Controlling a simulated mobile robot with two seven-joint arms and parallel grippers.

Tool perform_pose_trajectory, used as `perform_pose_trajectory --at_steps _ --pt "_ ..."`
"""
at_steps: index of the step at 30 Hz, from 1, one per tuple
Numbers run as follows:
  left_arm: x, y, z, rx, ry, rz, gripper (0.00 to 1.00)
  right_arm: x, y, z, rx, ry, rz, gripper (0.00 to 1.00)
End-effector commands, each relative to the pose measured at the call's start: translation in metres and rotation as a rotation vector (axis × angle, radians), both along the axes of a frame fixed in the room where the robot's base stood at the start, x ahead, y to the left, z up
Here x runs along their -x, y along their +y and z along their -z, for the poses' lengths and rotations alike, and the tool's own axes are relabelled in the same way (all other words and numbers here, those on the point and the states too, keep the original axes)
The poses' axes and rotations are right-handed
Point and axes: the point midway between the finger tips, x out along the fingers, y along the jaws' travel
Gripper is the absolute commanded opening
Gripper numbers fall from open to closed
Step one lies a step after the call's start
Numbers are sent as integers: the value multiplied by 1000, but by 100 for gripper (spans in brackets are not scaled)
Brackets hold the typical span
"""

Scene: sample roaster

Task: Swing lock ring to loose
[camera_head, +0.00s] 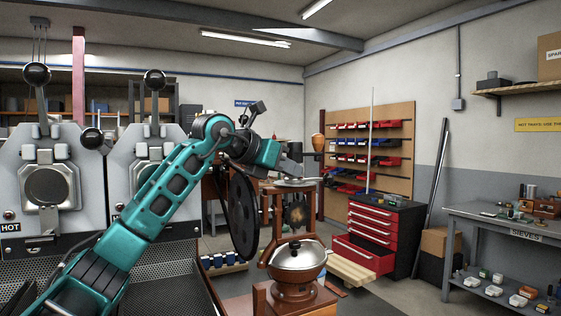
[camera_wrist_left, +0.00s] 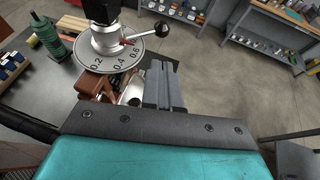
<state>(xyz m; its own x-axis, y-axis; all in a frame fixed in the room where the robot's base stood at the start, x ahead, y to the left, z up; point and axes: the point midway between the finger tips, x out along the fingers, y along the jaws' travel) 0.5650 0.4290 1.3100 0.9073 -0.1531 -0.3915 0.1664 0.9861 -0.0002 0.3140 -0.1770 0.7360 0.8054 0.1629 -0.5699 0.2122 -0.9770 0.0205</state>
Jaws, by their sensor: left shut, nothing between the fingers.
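A grey dial plate (camera_wrist_left: 92,70) marked 0.2, 0.4 and 0.6 shows in the left wrist view. Above it is a silver collar (camera_wrist_left: 106,40), which looks like the lock ring. A lever with a black ball knob (camera_wrist_left: 162,29) sticks out to the right from it, beside a small red mark. In the head view the plate (camera_head: 290,184) sits atop a wooden-framed machine (camera_head: 277,212). My left gripper (camera_wrist_left: 163,68) is shut and empty, just right of the plate and below the knob; I cannot tell whether it touches. My right gripper is out of view.
A silver domed bowl (camera_head: 298,256) sits low in the wooden frame. A large dark wheel (camera_head: 244,215) stands at its left. Roaster fronts (camera_head: 50,185) fill the left. A red drawer cabinet (camera_head: 372,240) and a sieve bench (camera_head: 500,222) stand right, with free floor between.

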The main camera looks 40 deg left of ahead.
Motion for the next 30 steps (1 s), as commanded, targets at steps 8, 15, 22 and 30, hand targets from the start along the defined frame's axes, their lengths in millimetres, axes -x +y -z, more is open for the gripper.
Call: perform_pose_trajectory --at_steps 8,15,22,30 --pt "-53 -10 17 4 1 3 0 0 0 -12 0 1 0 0" --pt "-76 -13 20 1 0 1 0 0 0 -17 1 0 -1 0" --pt "-80 -13 22 -1 0 0 0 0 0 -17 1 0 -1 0" --pt "-79 -14 22 -1 0 -2 0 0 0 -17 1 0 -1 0"
